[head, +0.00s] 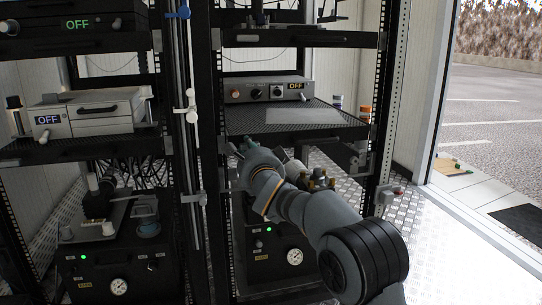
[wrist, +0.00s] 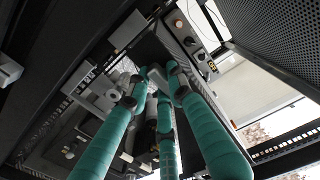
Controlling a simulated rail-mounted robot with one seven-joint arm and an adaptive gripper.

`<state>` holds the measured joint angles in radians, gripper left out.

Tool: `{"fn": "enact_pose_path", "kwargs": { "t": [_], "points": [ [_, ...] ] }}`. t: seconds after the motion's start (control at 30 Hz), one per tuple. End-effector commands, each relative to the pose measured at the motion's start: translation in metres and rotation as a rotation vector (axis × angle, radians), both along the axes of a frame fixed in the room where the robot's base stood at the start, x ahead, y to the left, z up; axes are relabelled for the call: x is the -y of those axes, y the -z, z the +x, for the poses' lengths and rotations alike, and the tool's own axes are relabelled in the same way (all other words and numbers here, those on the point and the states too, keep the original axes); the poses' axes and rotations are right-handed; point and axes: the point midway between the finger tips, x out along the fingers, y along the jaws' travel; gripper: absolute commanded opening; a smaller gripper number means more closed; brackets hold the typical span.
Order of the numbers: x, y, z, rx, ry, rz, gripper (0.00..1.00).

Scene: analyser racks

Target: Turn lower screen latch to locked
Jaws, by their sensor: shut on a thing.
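My gripper (head: 240,148) reaches to the front left of the right rack, just below the mesh shelf. In the wrist view its three teal fingers (wrist: 155,80) come together around a small grey part, apparently the latch handle. The fingers hide most of this part, so I cannot tell its angle or whether it is locked. In the head view my gripper and arm cover the spot.
The right rack's mesh shelf (head: 290,119) carries a grey unit (head: 268,89) marked OFF. A vertical pole (head: 188,150) with clamps stands left of the gripper. A black box with a gauge (head: 270,255) stands below. Open floor (head: 455,250) lies to the right.

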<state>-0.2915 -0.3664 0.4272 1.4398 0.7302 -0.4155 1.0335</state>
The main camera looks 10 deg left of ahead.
Motion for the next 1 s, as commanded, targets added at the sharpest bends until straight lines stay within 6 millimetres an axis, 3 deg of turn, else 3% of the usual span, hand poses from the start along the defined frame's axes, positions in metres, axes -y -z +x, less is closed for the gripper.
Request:
{"fn": "enact_pose_path", "kwargs": {
  "t": [0.23, 0.67, 0.7, 1.0],
  "points": [
    [-0.012, -0.002, -0.006, -0.020, -0.013, 0.052, 0.00],
    [-0.013, -0.003, -0.007, -0.024, -0.015, 0.063, 0.00],
    [-0.013, -0.003, -0.007, -0.024, -0.015, 0.063, 0.22],
    [-0.014, -0.002, -0.007, -0.026, -0.016, 0.059, 0.39]
  ]
}}
